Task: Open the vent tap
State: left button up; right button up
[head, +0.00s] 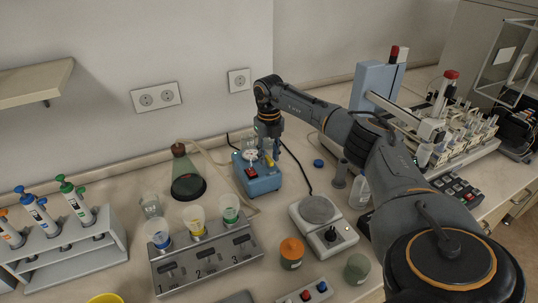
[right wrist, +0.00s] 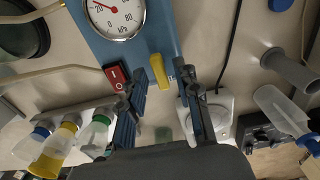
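The blue vacuum pump (head: 262,184) stands on the bench near the wall, with a gauge, a red switch and a small yellow tap lever (head: 269,159). In the right wrist view the yellow lever (right wrist: 159,71) lies on the blue housing (right wrist: 157,30), slightly tilted. My right gripper (head: 269,148) points down over the pump. In the right wrist view its two fingers (right wrist: 162,92) are apart, with the lever between and just beyond them. I see no contact with the lever. My left gripper is not in view.
The red switch (right wrist: 117,74) and the gauge (right wrist: 115,14) are close to the lever. A flask (head: 186,178) stands left of the pump, with a hose nearby. A rack (head: 207,264) with coloured funnels is in front, and a white hotplate (head: 324,235) is at front right.

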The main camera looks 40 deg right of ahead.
jog(key=shift+r, duration=0.15)
notch_tip(320, 180, up, 12)
dwell(0.6)
notch_tip(320, 180, up, 8)
jog(key=p, duration=0.8)
send_over(269, 158)
jog(key=shift+a, duration=0.1)
jog(key=shift+f, duration=0.2)
dwell(0.4)
